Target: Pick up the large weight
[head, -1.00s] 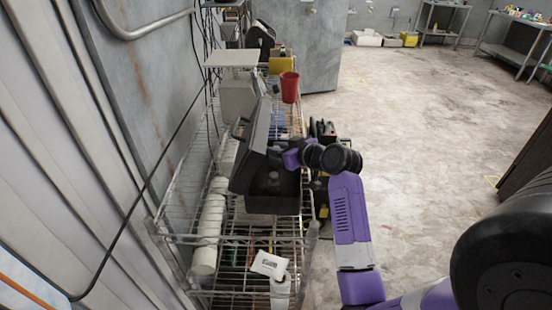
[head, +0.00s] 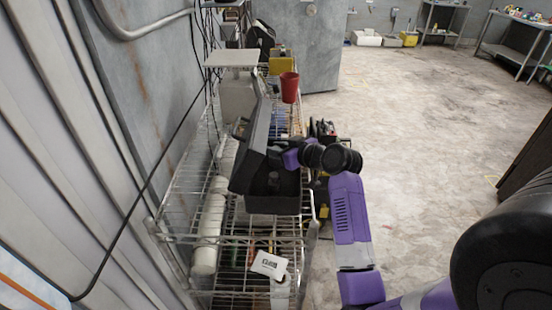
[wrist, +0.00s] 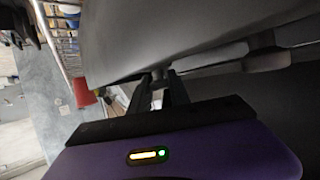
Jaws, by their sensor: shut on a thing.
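A black case (head: 272,204) stands open on the wire rack in the head view, its lid (head: 252,148) raised and leaning left. A small dark cylindrical shape (head: 273,182) shows inside it, which looks like a weight.
The wire rack (head: 185,238) runs along the left wall. White cups (head: 206,245) lie in a row left of the case. A red cup (head: 289,88) stands behind it. A white labelled item (head: 269,264) is in front. The floor (head: 430,120) to the right is open.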

